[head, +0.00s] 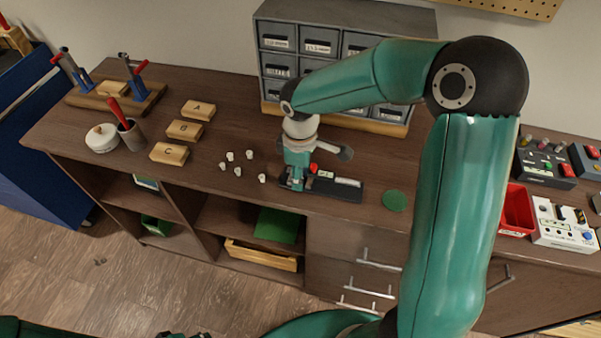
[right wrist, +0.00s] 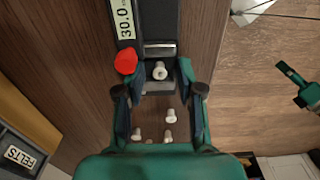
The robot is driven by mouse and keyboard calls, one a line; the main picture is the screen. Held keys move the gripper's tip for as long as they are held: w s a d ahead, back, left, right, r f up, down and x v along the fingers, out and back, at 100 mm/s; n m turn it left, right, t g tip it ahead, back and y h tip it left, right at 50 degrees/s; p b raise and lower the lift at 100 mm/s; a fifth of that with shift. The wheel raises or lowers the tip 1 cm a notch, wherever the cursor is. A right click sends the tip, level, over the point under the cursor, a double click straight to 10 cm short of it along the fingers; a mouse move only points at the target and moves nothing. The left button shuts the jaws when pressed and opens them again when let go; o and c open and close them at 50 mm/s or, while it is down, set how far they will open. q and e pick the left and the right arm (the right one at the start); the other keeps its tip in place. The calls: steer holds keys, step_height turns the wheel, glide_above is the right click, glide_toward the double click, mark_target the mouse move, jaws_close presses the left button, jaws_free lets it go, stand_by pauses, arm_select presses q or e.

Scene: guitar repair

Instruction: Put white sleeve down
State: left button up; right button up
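My right gripper (head: 296,184) is over the dark measuring gauge (head: 335,188) on the bench. In the right wrist view its two fingers (right wrist: 160,98) are spread apart with a clear gap. One white sleeve (right wrist: 159,70) is between the gauge's grey jaws, ahead of and between my fingertips, with no visible finger contact. Several other white sleeves (head: 238,171) stand loose on the bench left of the gauge. My left gripper seems to show small over the floor in the right wrist view (right wrist: 300,88); its opening is unclear.
The gauge has a red knob (head: 314,168) and a label. A green disc (head: 395,201) lies to its right. Drawers (head: 278,38) stand behind. Wooden blocks (head: 184,131), a round white pot (head: 102,138) and a tool cup (head: 132,135) are at left. A red bin (head: 516,210) is at right.

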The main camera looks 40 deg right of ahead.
steer(key=shift+r, duration=0.1)
step_height(320, 180, up, 13)
steer(key=p, duration=0.1)
stand_by(0.4)
stand_by(0.4)
